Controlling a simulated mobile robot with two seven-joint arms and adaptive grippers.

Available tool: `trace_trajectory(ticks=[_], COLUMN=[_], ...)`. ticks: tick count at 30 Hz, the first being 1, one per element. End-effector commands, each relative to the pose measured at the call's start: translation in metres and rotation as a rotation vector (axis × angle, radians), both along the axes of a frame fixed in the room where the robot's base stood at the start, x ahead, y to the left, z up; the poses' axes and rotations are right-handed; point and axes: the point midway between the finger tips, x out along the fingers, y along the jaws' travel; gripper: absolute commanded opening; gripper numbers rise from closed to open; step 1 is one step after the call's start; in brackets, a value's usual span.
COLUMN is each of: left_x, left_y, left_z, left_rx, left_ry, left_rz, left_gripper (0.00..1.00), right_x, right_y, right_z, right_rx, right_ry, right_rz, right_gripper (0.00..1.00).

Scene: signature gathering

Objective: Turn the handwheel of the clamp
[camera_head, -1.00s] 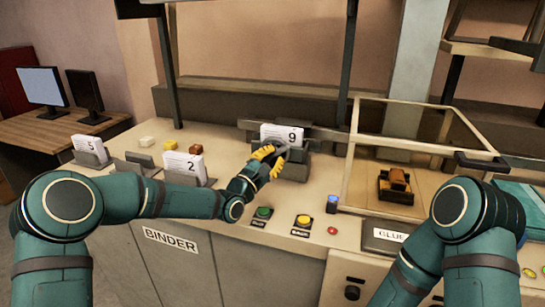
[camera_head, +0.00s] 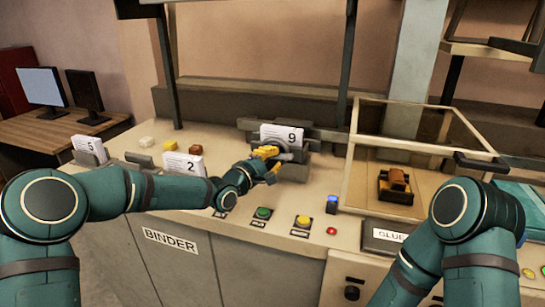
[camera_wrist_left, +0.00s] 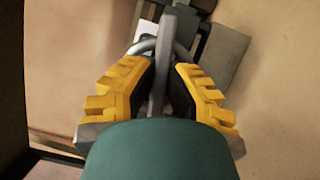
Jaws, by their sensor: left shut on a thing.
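The clamp (camera_head: 296,168) stands on the binder counter and holds an upright stack of white sheets marked 9 (camera_head: 282,136). My left gripper (camera_head: 277,160) is at the front of the clamp, with its yellow fingers turned toward it. In the left wrist view, the two yellow fingers (camera_wrist_left: 158,72) are shut on a grey bar of the handwheel (camera_wrist_left: 166,42). A curved grey piece of its rim shows just beyond the fingertips. In the head view my gripper hides most of the handwheel. My right gripper is out of view.
Sheet stacks marked 2 (camera_head: 184,164) and 5 (camera_head: 90,146) stand in holders at the left. Green (camera_head: 263,213) and yellow (camera_head: 303,222) buttons lie in front of the clamp. A clear-walled glue box (camera_head: 349,178) stands to its right.

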Motion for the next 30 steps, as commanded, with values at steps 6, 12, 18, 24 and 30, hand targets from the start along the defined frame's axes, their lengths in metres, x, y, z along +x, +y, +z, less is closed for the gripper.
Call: trace_trajectory(ticks=[6,12,18,24,30], left_x=[0.001,0.001,0.001,0.001,0.001], left_y=[0.001,0.001,0.0,0.001,0.001], left_z=[0.003,0.001,0.0,-0.002,-0.002], left_rx=[0.195,0.376,0.547,0.692,0.793], left_ry=[-0.067,-0.128,-0.186,-0.233,-0.266], left_rz=[0.003,0.003,0.004,0.005,0.005], left_gripper=[0.0,0.0,0.0,0.0,0.0], right_x=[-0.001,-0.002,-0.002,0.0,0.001], right_y=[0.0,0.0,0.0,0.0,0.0], right_z=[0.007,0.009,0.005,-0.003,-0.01], right_rx=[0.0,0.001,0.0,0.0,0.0], right_ry=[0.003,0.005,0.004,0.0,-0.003], right_rz=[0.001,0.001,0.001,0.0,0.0], right_gripper=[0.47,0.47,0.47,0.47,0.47])
